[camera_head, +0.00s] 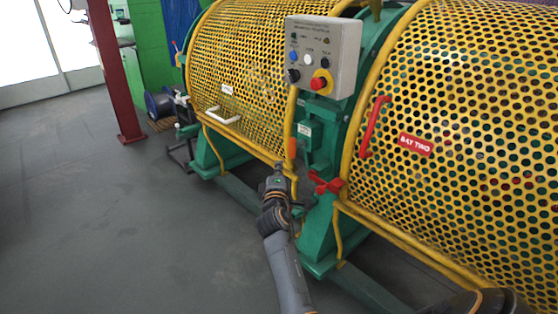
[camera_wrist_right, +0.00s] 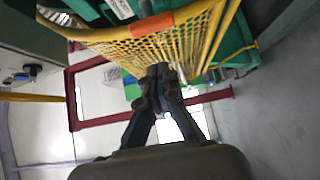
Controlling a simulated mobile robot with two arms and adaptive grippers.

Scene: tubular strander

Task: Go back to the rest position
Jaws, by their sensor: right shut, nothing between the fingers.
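My right gripper (camera_head: 278,176) is in the middle of the head view, at the end of my grey forearm. It points away from me, in front of the lower edge of the left yellow mesh guard (camera_head: 240,75), near an orange patch (camera_head: 292,148). In the right wrist view the fingers (camera_wrist_right: 159,70) are shut together with nothing between them. The guard (camera_wrist_right: 140,50) and the orange patch (camera_wrist_right: 153,25) show just beyond the fingertips. Whether they touch the guard I cannot tell. My left gripper is not in view.
A grey control box (camera_head: 322,57) with a red button stands between the guards. The right guard (camera_head: 470,130) has a red handle (camera_head: 374,127) and a "BAY TWO" label. A red latch (camera_head: 326,184) sits low on the green frame. Grey floor (camera_head: 100,210) at left is clear.

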